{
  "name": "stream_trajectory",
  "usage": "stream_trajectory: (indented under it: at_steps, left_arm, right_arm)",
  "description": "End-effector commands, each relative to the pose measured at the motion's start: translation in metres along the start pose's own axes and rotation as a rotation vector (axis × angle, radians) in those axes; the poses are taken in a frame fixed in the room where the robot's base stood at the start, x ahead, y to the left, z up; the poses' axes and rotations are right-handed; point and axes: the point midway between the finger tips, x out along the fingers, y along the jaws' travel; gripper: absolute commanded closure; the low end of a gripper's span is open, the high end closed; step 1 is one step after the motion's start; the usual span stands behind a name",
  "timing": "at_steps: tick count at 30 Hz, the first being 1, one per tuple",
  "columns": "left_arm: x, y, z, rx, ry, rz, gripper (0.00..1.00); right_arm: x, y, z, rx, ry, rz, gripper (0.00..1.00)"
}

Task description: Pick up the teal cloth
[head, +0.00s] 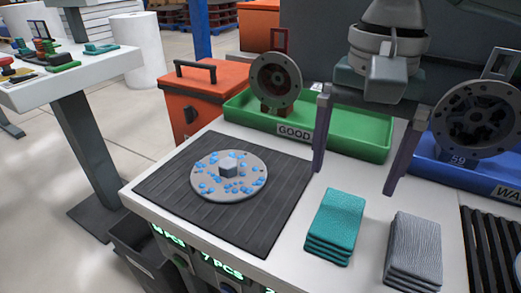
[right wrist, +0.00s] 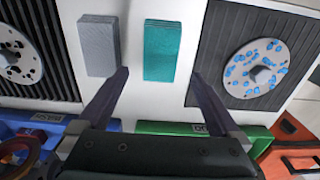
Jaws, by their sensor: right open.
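The teal cloth (head: 335,226) is a folded stack lying on the white table, right of the dark ribbed mat in the head view. It also shows in the right wrist view (right wrist: 162,50), ahead of the fingers and roughly between their lines. My right gripper (head: 355,178) is open and empty above the table, its two dark fingers pointing down on the far side of the cloth. The fingers show wide apart in the right wrist view (right wrist: 160,80), with no contact on the cloth visible. My left gripper is not in view.
A grey folded cloth (head: 414,250) lies right of the teal one. A disc with blue spots (head: 228,187) lies on the dark mat (head: 262,222) at left. The green GOOD tray (head: 345,148) and blue tray (head: 455,172) stand behind, each holding a round part. A black grate lies at far right.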

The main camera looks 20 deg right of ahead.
Motion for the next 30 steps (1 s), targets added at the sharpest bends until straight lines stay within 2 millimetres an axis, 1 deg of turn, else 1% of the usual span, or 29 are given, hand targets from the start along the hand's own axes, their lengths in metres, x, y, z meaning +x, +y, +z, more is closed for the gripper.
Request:
stream_trajectory:
  at_steps: [1, 3, 8, 12, 16, 19, 26, 30]
  left_arm:
    - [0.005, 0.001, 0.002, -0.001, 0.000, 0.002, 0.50]
    - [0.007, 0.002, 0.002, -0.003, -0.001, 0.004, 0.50]
    - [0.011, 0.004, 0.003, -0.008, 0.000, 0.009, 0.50]
    - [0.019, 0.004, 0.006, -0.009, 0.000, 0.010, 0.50]
    - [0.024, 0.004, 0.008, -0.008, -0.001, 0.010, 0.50]
    - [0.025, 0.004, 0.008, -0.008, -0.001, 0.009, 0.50]
    - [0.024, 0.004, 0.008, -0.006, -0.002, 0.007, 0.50]
    - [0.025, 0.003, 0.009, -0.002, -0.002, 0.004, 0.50]
  right_arm:
    - [0.012, 0.000, 0.001, -0.001, -0.001, 0.002, 0.00]
    - [0.021, 0.000, 0.001, -0.002, -0.001, 0.001, 0.00]
    - [0.034, -0.001, 0.001, -0.004, -0.001, -0.002, 0.00]
    - [0.057, -0.002, 0.004, -0.005, 0.000, 0.000, 0.00]
    - [0.075, -0.003, 0.005, -0.005, 0.000, -0.001, 0.00]
    - [0.081, -0.003, 0.005, -0.006, 0.001, -0.002, 0.00]
    - [0.081, -0.003, 0.005, -0.007, 0.001, -0.003, 0.00]
    - [0.081, -0.003, 0.005, -0.007, 0.001, -0.003, 0.16]
